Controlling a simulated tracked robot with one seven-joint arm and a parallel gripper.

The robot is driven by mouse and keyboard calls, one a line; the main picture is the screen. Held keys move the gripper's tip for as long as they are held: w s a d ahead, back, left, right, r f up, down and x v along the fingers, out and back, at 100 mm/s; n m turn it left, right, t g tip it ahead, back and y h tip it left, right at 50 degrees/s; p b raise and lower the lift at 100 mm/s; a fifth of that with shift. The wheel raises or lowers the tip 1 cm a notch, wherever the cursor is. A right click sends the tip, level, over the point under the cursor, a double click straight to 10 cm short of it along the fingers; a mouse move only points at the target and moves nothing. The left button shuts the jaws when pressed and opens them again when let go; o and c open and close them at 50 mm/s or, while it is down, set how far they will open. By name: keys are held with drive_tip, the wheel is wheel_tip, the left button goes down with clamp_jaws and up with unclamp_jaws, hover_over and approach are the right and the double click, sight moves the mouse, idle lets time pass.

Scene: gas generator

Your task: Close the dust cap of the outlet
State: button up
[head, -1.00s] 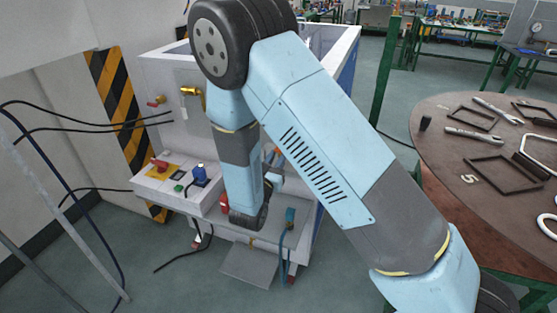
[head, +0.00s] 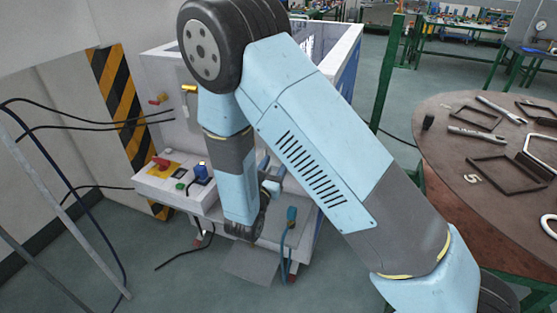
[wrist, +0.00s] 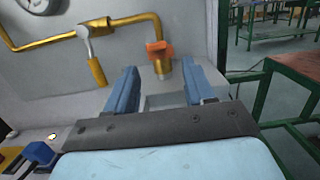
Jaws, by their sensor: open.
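In the wrist view, the outlet (wrist: 163,69) is a short brass fitting on the grey machine face. An orange dust cap (wrist: 160,49) shows at its upper end; I cannot tell clearly how far it is swung open. My gripper (wrist: 160,72) is open, its two blue fingers pointing at the machine. In the head view my own arm hides the outlet and cap.
A brass pipe (wrist: 35,44), a yellow-handled lever (wrist: 97,71) and a gauge (wrist: 38,4) are left of the outlet. A round table (head: 445,185) with tools stands to the right.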

drive_tip(key=v, duration=1)
drive_tip(key=shift+s, duration=0.2)
drive_tip(key=shift+f, duration=0.1)
drive_tip(key=shift+c, duration=0.3)
